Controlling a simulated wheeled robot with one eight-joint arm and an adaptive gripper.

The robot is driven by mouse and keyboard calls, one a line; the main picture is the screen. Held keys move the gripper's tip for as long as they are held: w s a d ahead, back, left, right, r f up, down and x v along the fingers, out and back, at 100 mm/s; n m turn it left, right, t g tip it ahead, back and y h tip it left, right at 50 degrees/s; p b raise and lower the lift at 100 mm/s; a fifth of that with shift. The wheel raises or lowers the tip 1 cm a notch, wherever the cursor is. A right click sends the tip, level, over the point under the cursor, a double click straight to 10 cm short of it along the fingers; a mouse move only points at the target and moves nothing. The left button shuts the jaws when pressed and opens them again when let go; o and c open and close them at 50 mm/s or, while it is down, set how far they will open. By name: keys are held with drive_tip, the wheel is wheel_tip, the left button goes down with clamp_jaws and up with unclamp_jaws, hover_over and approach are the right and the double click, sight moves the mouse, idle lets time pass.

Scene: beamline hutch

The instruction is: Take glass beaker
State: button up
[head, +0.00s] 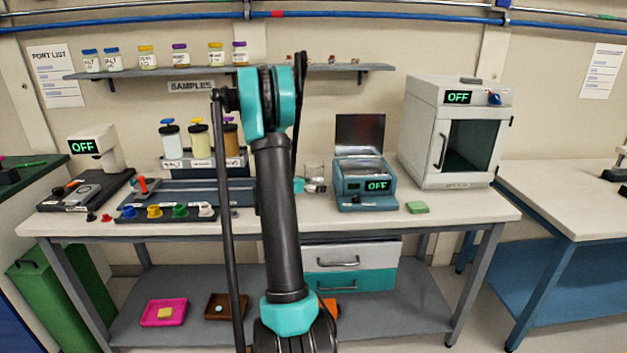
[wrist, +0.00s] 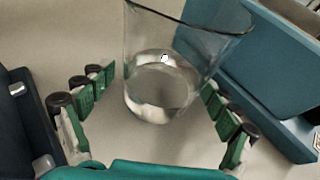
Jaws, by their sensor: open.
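The glass beaker (wrist: 165,85) is clear and stands upright on the pale bench in the wrist view. It appears to hold a little clear content at the bottom. My gripper (wrist: 160,110) is open, with its green-padded fingers on the left and right of the beaker and a visible space on each side. In the head view the beaker (head: 314,173) shows as a small clear shape just right of my arm, and my gripper is mostly hidden behind the arm.
A blue device (head: 364,178) with an open lid and an OFF display stands right of the beaker; its blue side (wrist: 215,45) is close in the wrist view. A green block (head: 417,207) and a white oven (head: 455,130) are further right. A dark blue rack (head: 185,192) is left.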

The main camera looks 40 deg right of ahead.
drive_tip(key=c, duration=1.5)
drive_tip(key=shift+o, duration=0.2)
drive_tip(key=shift+r, duration=0.2)
